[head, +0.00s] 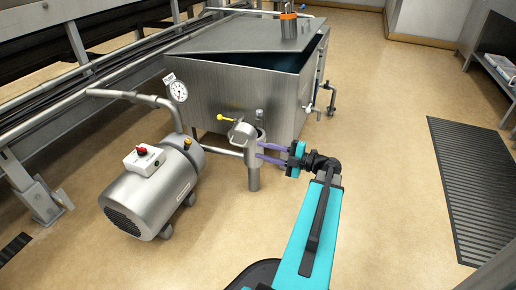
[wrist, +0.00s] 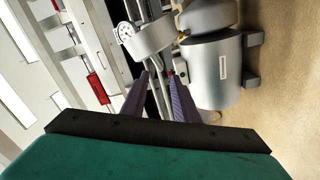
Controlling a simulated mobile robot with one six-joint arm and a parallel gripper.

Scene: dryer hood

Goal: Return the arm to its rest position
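My gripper (head: 259,151) is at the end of my teal arm, reaching out to the left in the head view. Its two purple fingers are apart, with nothing seen between them. The fingertips point at an upright metal cylinder (head: 254,177) with an open lid (head: 242,133); I cannot tell whether they touch it. In the wrist view the gripper (wrist: 160,78) also shows spread fingers, with a grey cylindrical part (wrist: 152,38) beyond the tips.
A motor pump (head: 150,195) stands left of the cylinder, with a gauge (head: 178,91) behind it. A large steel tank (head: 235,80) with a tilted lid stands behind. A dark floor grate (head: 478,185) lies at right. The floor (head: 385,150) between is clear.

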